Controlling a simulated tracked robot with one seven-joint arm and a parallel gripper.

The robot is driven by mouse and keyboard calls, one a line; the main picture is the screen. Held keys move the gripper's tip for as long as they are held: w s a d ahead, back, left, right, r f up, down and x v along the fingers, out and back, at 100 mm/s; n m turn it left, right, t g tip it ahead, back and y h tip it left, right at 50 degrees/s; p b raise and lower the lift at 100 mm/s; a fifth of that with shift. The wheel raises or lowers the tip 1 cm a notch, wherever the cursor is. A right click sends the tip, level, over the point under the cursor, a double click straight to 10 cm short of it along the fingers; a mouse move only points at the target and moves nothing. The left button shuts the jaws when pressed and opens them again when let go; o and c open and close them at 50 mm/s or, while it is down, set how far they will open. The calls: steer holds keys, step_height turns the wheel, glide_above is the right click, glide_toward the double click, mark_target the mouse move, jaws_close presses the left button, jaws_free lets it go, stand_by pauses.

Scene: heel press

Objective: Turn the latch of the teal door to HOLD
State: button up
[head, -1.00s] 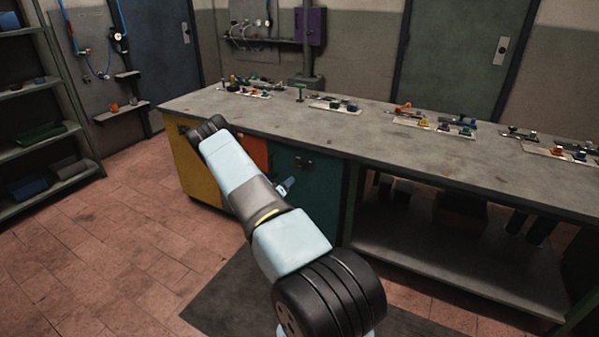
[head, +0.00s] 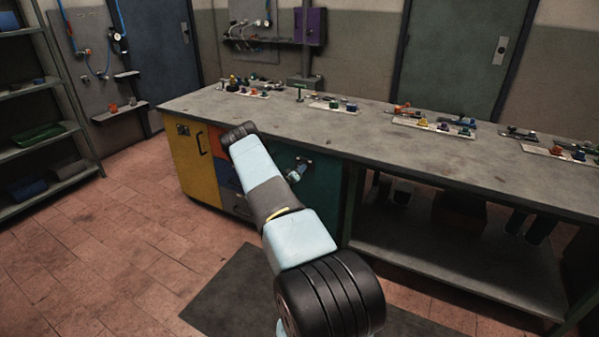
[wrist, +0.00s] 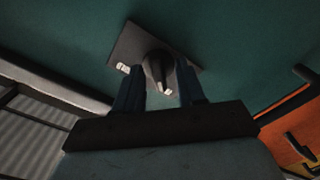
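The teal door (head: 322,190) is on the front of the workbench, right of the orange and blue drawers. It fills the upper wrist view (wrist: 240,40). Its latch (wrist: 158,68) is a dark knob with a pale mark, on a dark plate (wrist: 128,45) with a small pale label at its left. My gripper (wrist: 160,88) is open, its two dark fingers on either side of the knob; I cannot tell whether they touch it. In the head view my gripper (head: 296,172) is at the door, partly hidden by my arm. The label's lettering is too small to read.
A yellow cabinet door (head: 192,165) with a handle is at the bench's left end. An orange drawer (head: 217,142) and a blue drawer (head: 228,175) lie beside it. The bench top (head: 370,130) carries several small trays of parts. An open shelf bay (head: 450,270) is on the right.

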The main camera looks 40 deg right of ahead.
jaws_close()
stand_by(0.3)
stand_by(0.4)
steer(key=shift+m, duration=0.4)
steer(key=m, duration=1.6)
steer(key=shift+w+a+m, duration=0.25)
steer(key=shift+a+m, duration=0.05)
steer(key=shift+m, duration=0.1)
